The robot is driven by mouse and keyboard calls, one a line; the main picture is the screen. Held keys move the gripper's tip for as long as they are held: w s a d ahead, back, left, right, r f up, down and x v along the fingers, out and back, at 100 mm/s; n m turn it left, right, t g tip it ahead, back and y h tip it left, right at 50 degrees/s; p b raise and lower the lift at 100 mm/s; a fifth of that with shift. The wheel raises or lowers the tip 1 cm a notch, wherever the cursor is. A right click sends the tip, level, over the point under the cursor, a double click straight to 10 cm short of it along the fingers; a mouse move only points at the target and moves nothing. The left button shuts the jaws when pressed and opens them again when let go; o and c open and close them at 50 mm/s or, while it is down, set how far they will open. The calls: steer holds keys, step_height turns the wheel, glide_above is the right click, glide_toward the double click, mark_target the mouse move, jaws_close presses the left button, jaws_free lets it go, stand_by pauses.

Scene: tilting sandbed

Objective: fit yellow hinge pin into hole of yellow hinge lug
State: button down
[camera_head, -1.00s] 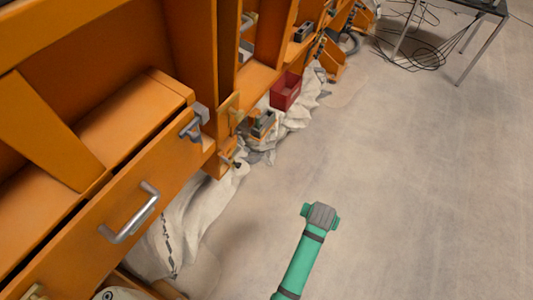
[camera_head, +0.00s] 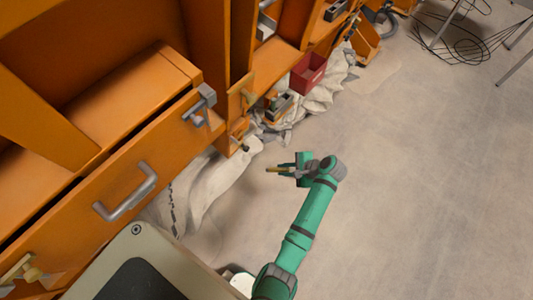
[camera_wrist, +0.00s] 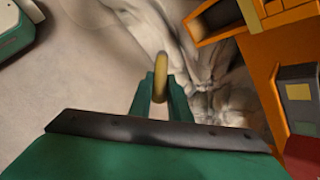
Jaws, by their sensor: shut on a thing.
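The yellow hinge pin (camera_head: 277,169) is held in my gripper (camera_head: 283,170) and points left toward the orange frame. In the wrist view the pin (camera_wrist: 160,75) stands out between the green fingers of my gripper (camera_wrist: 155,95), which are shut on it. A yellowish bracket (camera_head: 240,97) is fixed to the orange frame's post, up and left of my gripper. A second small yellowish fitting (camera_head: 240,138) sits lower on the same post. I cannot tell which of these is the hinge lug, and no hole is clear. The pin is apart from both, over open floor.
The orange frame (camera_head: 150,105) fills the left side, with a grey handle (camera_head: 127,194) and a grey latch (camera_head: 200,103). Pale sacks (camera_head: 215,180) lie along its foot. A red bin (camera_head: 308,72) stands further back.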

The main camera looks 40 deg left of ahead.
steer(key=a+m+y, duration=0.1)
steer(key=s+a+r+m+t+y, duration=0.1)
steer(key=a+m+y, duration=0.1)
steer(key=shift+s+a+r+y, duration=0.15)
steer(key=shift+a+r+y, duration=0.15)
steer(key=shift+a, duration=0.1)
steer(key=a+r+m+t+y, duration=0.3)
steer(key=a+r+t, duration=0.1)
steer(key=shift+a+r+y, duration=0.15)
steer(key=shift+r+y, duration=0.25)
steer(key=shift+a+r, duration=0.2)
steer(key=shift+a, duration=0.85)
steer(key=shift+a+r, duration=0.2)
steer(key=shift+a, duration=0.8)
steer(key=shift+w+a+r, duration=0.15)
steer(key=shift+a+r, duration=0.05)
steer(key=shift+a, duration=0.85)
steer(key=shift+w+a+r, duration=0.15)
steer(key=shift+a+r, duration=0.05)
steer(key=shift+a, duration=0.85)
steer(key=shift+w+a, duration=0.15)
steer(key=shift+a, duration=0.05)
